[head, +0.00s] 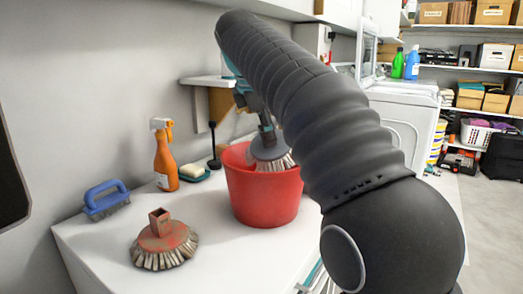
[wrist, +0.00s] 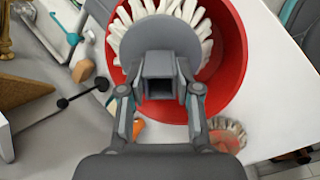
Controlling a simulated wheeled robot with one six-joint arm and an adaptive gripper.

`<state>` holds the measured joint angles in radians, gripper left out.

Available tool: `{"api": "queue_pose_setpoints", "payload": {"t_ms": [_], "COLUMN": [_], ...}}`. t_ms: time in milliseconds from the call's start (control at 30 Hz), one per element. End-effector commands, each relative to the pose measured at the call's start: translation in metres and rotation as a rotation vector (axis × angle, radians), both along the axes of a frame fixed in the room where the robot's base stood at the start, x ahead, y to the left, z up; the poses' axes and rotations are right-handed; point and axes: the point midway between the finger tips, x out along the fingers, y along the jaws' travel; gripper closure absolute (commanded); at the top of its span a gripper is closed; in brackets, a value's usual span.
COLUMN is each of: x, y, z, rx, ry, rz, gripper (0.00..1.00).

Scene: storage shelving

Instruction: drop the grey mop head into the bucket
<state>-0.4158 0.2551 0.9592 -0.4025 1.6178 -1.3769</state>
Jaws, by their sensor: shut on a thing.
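The grey mop head (head: 270,150) has a round grey top, a square socket and pale bristles. My gripper (head: 266,130) is shut on its socket and holds it at the mouth of the red bucket (head: 262,200). In the wrist view, the mop head (wrist: 160,45) lies between the fingers of my gripper (wrist: 161,88), with the bucket (wrist: 232,60) around and behind it. The bristles overlap the bucket's opening; how deep they sit is hard to tell. My arm hides part of the bucket's right side in the head view.
A red-brown mop head (head: 165,242) stands on the white counter (head: 215,265) at the front left. A blue-handled brush (head: 106,200), an orange spray bottle (head: 164,158) and a soap dish (head: 193,173) stand along the wall. A white washing machine (head: 405,115) is beyond my arm.

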Motion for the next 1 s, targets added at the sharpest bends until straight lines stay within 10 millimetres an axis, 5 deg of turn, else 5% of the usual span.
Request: {"api": "queue_pose_setpoints", "payload": {"t_ms": [367,400,500,1000], "x": [0.0,0.0,0.0,-0.007], "y": [-0.001,-0.001,-0.001,0.005], "z": [-0.003,-0.003,-0.003,0.013], "rx": [0.0,0.0,0.0,0.0], "ry": [-0.001,-0.001,-0.001,-0.003], "rz": [-0.001,-0.001,-0.001,0.001], "gripper": [1.0,0.57,0.38,0.38]}}
